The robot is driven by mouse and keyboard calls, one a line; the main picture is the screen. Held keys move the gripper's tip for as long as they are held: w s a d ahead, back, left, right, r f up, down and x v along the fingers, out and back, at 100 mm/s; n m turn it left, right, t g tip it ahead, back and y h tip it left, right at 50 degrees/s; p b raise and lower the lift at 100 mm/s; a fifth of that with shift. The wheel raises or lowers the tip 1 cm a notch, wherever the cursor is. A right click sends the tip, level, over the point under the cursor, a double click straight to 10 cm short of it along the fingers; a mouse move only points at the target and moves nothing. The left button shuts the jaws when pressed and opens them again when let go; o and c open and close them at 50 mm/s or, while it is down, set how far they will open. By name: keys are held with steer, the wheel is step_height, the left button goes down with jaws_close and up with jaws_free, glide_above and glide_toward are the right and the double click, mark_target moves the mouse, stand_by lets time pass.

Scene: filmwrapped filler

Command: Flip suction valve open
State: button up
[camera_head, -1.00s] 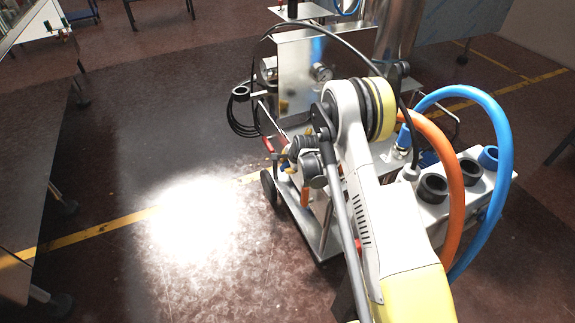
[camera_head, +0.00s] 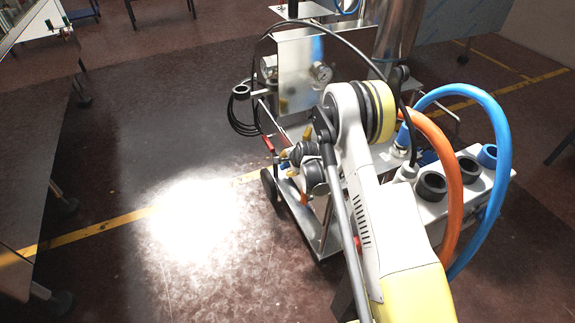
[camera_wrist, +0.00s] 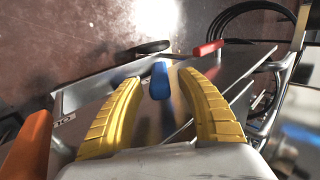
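My gripper (camera_wrist: 160,84) has two yellow fingers, spread apart and curved. In the wrist view a blue handle (camera_wrist: 160,78) shows between the fingertips, with a visible gap on each side. I cannot tell how deep it sits between them. A red handle (camera_wrist: 208,48) lies beyond the right fingertip; it also shows in the head view (camera_head: 268,144). An orange handle-like part (camera_wrist: 27,148) is at the left edge of the wrist view. No label shows which handle is the suction valve. My gripper also shows beside the cart in the head view (camera_head: 283,145).
A dark table (camera_head: 30,150) stands at left. The floor between is clear.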

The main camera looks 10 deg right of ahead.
steer(key=v, duration=1.2)
